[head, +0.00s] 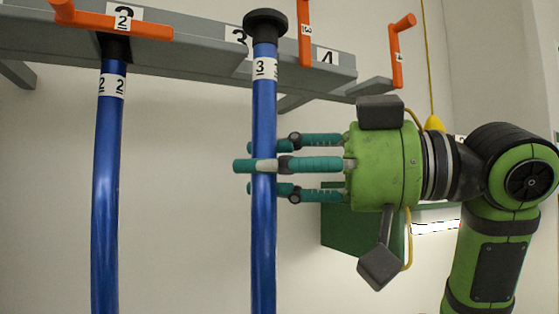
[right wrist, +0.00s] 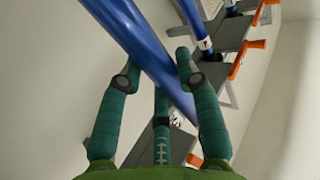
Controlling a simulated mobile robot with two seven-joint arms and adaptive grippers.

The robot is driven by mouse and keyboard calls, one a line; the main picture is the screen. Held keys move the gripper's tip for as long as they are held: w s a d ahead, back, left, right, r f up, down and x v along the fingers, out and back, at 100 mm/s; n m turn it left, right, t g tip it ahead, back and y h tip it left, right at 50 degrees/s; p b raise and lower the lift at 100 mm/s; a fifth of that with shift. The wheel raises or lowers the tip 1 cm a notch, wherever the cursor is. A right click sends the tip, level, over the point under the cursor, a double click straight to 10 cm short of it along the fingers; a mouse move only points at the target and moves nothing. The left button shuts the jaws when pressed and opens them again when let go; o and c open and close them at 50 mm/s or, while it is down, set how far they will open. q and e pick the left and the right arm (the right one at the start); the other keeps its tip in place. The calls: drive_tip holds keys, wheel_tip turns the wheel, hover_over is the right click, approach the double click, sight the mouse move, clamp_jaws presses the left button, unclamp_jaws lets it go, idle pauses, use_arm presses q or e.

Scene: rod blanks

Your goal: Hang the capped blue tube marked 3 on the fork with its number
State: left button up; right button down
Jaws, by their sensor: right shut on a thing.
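The blue tube marked 3 (head: 264,115) stands upright in the head view, with a black cap (head: 265,18) on top and a white label just below it. My right gripper (head: 258,167) comes in from the right and is shut around the tube below the label. In the right wrist view the tube (right wrist: 140,45) runs between the fingers (right wrist: 157,75). The cap overlaps the grey rail (head: 190,45) near its number 3 plate (head: 238,37); the fork of that number is not clearly visible. My left gripper is not in view.
A blue tube marked 2 (head: 107,170) hangs at the left, with an orange lever (head: 115,22) lying across above it. Orange levers marked 3 (head: 305,32) and 4 (head: 398,55) stand upright. A green box (head: 345,230) is behind my right gripper.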

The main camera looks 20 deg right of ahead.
drive_tip(key=w+f, duration=0.1)
drive_tip(key=w, duration=0.5)
drive_tip(key=shift+w+a, duration=0.15)
drive_tip(key=shift+w, duration=0.05)
idle(0.4)
drive_tip(key=shift+f, duration=0.1)
